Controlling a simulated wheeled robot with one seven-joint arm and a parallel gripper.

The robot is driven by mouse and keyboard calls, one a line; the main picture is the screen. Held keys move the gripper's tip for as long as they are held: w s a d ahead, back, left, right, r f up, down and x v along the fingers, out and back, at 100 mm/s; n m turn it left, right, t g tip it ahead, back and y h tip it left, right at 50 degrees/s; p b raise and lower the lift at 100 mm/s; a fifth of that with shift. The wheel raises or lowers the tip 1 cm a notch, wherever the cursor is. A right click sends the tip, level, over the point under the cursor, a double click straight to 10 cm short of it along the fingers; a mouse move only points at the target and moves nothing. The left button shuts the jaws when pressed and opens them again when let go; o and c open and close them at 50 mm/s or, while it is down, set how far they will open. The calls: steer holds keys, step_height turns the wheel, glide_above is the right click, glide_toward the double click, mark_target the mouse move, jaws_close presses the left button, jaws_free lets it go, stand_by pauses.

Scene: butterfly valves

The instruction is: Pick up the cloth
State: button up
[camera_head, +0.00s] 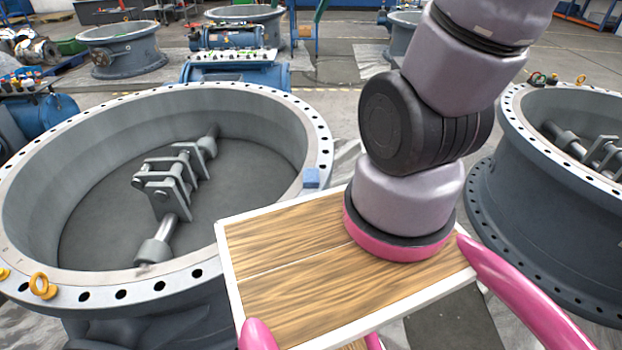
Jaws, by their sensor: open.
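A small flat-sided blue piece (312,177) sits on the right part of the rim of the large grey butterfly valve (318,130). It may be the cloth, but it is too small to tell. No other thing that looks like a cloth shows. My arm rises at the right of centre and leaves the picture at the top. My gripper is out of the picture, so its place relative to the blue piece cannot be seen.
The large valve's round body is open at the top, with a shaft and linkage (170,185) inside. A yellow eye bolt (42,286) stands on its front rim. Another valve (570,200) stands at the right. Blue machinery (235,75) and more valve bodies (122,50) stand behind.

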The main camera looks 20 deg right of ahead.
steer(key=w+d+f+g, duration=0.2)
steer(key=w+f, duration=0.8)
steer(key=f, duration=0.2)
steer(key=g+h, duration=0.2)
steer(key=g, duration=0.1)
glide_above(311, 174)
steer(key=f, duration=3.8)
steer(key=shift+s, duration=0.25)
steer(key=shift+w+f, duration=0.2)
steer(key=shift+f, duration=1.25)
steer(key=shift+w+f, duration=0.15)
steer(key=shift+f, duration=1.3)
steer(key=c, duration=1.4)
step_height(311, 174, up, 10)
